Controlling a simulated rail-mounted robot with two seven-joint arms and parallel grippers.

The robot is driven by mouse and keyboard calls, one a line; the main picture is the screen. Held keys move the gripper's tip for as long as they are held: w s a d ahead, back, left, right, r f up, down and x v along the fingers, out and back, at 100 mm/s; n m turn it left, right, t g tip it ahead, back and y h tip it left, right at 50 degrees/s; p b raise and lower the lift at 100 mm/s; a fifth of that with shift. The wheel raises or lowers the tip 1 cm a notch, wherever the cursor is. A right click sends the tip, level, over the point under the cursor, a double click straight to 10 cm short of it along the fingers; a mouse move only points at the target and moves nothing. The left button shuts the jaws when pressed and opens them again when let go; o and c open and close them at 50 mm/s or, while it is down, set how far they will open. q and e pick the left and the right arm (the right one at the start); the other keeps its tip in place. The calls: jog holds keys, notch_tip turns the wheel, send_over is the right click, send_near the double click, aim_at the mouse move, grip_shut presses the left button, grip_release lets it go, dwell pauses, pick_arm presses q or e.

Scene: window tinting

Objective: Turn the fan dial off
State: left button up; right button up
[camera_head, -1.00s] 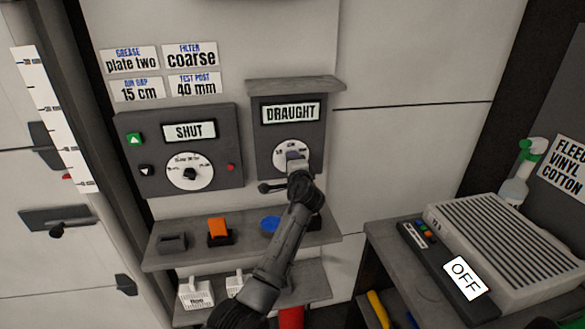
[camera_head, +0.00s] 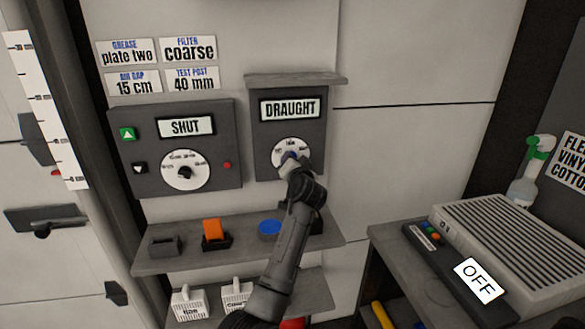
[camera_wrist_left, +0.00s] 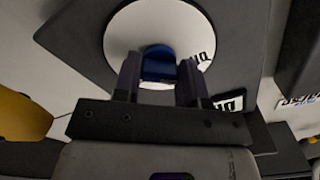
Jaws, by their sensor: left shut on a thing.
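The fan dial is a white disc (camera_head: 279,154) with a blue knob, on a dark panel (camera_head: 262,133) under a display reading DRAUGHT (camera_head: 290,109). My left gripper (camera_head: 291,158) is at the dial, its arm rising from below and hiding the disc's lower part. In the left wrist view my left gripper's fingers (camera_wrist_left: 159,70) stand on either side of the blue knob (camera_wrist_left: 158,62) and are shut on it, in front of the white disc (camera_wrist_left: 124,35). The dial's marks are too small to read fully. My right gripper is not in view.
A second panel (camera_head: 217,167) reading SHUT, with its own white dial, is just left. A small ledge (camera_head: 293,80) juts out above the draught panel. A shelf below (camera_head: 190,254) holds several small items. A grey slatted unit (camera_head: 512,246) with an OFF label in front is at right.

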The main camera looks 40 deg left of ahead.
pick_arm(q)
jog(key=shift+n+b, duration=0.35)
jog(key=shift+n, duration=0.55)
jog(key=o, duration=0.9)
jog(key=shift+d, duration=0.15)
jog(key=p+v, duration=0.2)
jog(key=v, duration=1.1)
jog(key=shift+s+d+p, duration=0.2)
jog(key=shift+s+p, duration=0.05)
jog(key=shift+p, duration=0.15)
